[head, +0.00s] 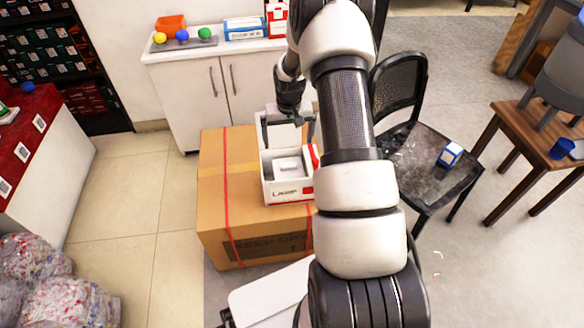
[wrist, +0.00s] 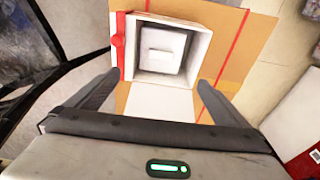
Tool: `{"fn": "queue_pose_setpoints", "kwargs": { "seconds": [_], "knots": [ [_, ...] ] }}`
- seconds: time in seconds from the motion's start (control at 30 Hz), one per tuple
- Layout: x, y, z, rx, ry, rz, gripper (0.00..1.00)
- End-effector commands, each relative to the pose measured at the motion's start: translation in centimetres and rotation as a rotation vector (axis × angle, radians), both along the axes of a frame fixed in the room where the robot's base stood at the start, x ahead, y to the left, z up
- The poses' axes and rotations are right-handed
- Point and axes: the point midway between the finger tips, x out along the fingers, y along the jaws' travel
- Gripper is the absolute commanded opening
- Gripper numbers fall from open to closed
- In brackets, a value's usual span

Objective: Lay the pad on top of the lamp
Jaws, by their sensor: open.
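An open white box marked "LAMP" (head: 288,192) stands on a big cardboard carton; it also shows in the wrist view (wrist: 202,45). Inside lies a pale, block-shaped piece (head: 287,165) with a smaller raised part on top; it also shows in the wrist view (wrist: 160,52). I cannot tell whether this piece is the pad or the lamp, and I see no other clear pad. My gripper (head: 288,124) is open and empty above the box's far side, its fingers pointing down.
The cardboard carton (head: 223,190) has red straps. A red part (head: 314,156) sits at the box's right side. A black chair (head: 425,155) holds a small blue-white carton (head: 450,155). A white cabinet (head: 195,90) stands behind.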

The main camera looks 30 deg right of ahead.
Motion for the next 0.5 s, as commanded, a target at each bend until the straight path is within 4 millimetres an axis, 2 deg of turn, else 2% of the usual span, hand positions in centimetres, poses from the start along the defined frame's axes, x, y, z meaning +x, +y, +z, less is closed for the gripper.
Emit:
{"fn": "queue_pose_setpoints", "kwargs": {
  "seconds": [0.03,0.2,0.4,0.5],
  "knots": [
    [-0.1,0.0,1.7,-0.001,-0.003,0.0,1.0],
    [-0.7,0.2,6.0,-0.002,-0.005,0.0,1.0],
    [-1.4,0.4,10.1,-0.002,-0.002,0.0,1.0],
    [-1.6,0.4,11.6,-0.001,-0.001,0.0,1.0]
  ]
}}
